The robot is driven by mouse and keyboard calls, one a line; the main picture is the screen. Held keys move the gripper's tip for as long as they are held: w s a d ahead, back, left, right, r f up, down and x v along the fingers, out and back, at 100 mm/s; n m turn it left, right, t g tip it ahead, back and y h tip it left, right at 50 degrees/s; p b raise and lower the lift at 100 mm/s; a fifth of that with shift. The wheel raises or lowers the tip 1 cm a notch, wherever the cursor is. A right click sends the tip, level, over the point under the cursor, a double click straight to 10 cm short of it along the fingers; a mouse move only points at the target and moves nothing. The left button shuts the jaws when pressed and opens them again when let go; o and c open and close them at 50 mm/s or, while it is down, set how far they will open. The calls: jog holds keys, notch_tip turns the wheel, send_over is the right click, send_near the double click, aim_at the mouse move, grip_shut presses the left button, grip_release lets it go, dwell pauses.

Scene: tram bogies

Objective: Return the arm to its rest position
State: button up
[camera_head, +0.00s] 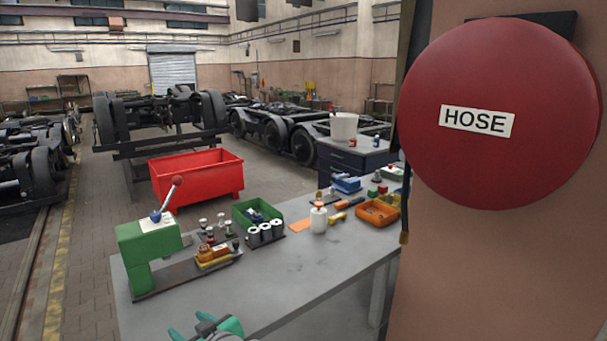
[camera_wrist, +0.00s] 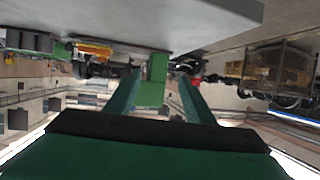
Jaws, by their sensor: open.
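My gripper (camera_head: 207,328) shows at the bottom edge of the head view, by the near edge of the grey workbench (camera_head: 300,278). Only its green and dark upper parts are in that picture; the rest of the arm is out of frame. In the wrist view my gripper (camera_wrist: 158,76) has its two green fingers spread apart with nothing held between them. The wrist picture appears upside down, with the bench top (camera_wrist: 190,22) along its upper edge. The green press (camera_wrist: 153,82) shows beyond and between the fingers.
The green lever press (camera_head: 148,250) stands at the bench's left end. A green bin (camera_head: 258,214), a white bottle (camera_head: 318,219) and an orange tray (camera_head: 377,213) sit farther back. A red hose reel (camera_head: 500,155) on a pillar fills the right. The bench's front middle is clear.

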jog(key=s+d+f+m+t+h, duration=0.1)
jog(key=s+d+f+m, duration=0.1)
jog(key=d+f, duration=0.3)
jog(key=s+d+f+m+t+h, duration=0.1)
jog(key=s+d+f+m, duration=0.1)
jog(key=f, duration=0.5)
jog(key=s+d+f+m+t+h, duration=0.2)
jog(key=s+d+f+m+h, duration=0.2)
jog(key=s+d+f, duration=0.65)
jog(key=s+d+m+h, duration=0.1)
jog(key=s+d, duration=0.1)
jog(key=s, duration=0.3)
jog(key=s+d+t+h, duration=0.1)
jog(key=s+d, duration=0.1)
jog(key=s, duration=0.4)
jog(key=s+d+m+h, duration=0.1)
jog(key=s+d, duration=0.2)
jog(key=s, duration=0.2)
jog(key=s+d+r, duration=0.1)
jog(key=s+r, duration=0.2)
jog(key=s, duration=0.3)
jog(key=s+d+r+t+h, duration=0.1)
jog(key=s+r, duration=0.2)
jog(key=s, duration=0.3)
jog(key=shift+s+d+r, duration=0.2)
jog(key=shift+d+r, duration=0.1)
jog(key=shift+d, duration=0.1)
